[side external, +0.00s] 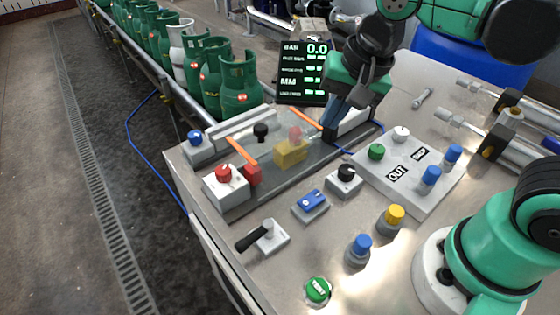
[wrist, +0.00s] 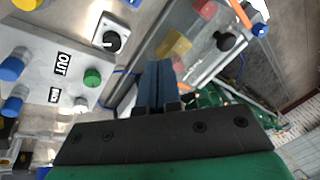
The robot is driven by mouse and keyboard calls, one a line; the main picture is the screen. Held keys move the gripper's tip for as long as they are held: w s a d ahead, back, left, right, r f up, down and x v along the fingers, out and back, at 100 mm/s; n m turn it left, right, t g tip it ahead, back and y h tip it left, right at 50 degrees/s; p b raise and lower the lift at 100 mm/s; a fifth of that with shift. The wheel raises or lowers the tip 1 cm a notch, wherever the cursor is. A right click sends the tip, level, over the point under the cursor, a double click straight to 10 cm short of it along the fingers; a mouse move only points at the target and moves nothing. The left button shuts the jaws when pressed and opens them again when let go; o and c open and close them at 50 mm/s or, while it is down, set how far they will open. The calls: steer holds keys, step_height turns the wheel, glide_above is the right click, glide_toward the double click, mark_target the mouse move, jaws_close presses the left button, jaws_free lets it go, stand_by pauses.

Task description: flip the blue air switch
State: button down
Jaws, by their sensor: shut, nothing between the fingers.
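A blue switch on a small grey base (side external: 311,204) sits on the metal table, in front of the yellow block and left of a black dial (side external: 346,174). It looks like the air switch, but I see no label on it. My gripper (side external: 328,132) is shut and empty, pointing down over the far side of the recessed station, behind and to the right of the blue switch and well apart from it. In the wrist view my closed blue-grey fingers (wrist: 160,68) point toward the station.
A yellow block (side external: 291,152), a red button box (side external: 225,185) and orange bars stand around the station. A black-handled lever (side external: 262,238), blue knob (side external: 359,248) and green button (side external: 318,290) stand nearer. A labelled panel (side external: 407,205) with buttons lies right. Green gas cylinders (side external: 240,84) line the conveyor.

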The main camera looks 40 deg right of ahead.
mark_target(308, 201)
steer(key=a+m+g, duration=0.1)
steer(key=m, duration=0.2)
steer(key=a+r+m+g, duration=0.1)
steer(key=a+m, duration=0.1)
steer(key=m, duration=0.1)
steer(key=s+a+r+m+g, duration=0.1)
steer(key=m, duration=0.2)
steer(key=shift+s+a+g, duration=0.1)
steer(key=shift+a+g, duration=0.1)
steer(key=shift+g, duration=0.1)
step_height(308, 201, down, 14)
steer(key=shift+a+f, duration=0.1)
steer(key=shift+a, duration=0.05)
stand_by(0.4)
steer(key=shift+f+h, duration=0.1)
steer(key=shift+h, duration=0.2)
